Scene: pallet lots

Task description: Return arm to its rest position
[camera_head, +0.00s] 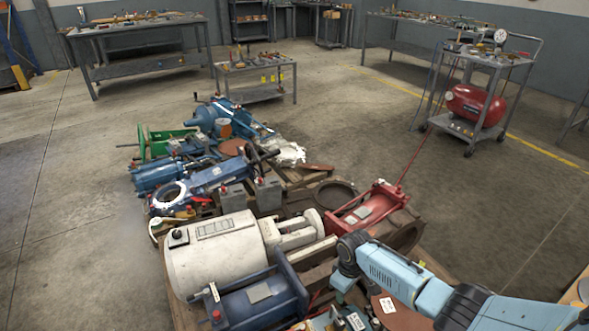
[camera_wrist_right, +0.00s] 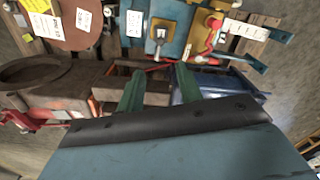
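My right arm (camera_head: 420,285) is light blue and reaches in from the lower right in the head view, over the near edge of the pallet lot. Its wrist points down beside a red hydraulic unit, and its fingertips are hidden there. In the right wrist view my right gripper (camera_wrist_right: 158,75) has two green fingers standing apart. Nothing is visibly held between them; brown and rusty parts show behind the gap. My left arm and gripper are not in view.
Under the right arm lies a crowded pallet: a white cylinder motor (camera_head: 215,255), a blue unit (camera_head: 255,300), a red frame (camera_head: 365,208) and a brown disc (camera_head: 405,318). A cart with a red compressor (camera_head: 475,105) stands at the back right. Floor at the left is clear.

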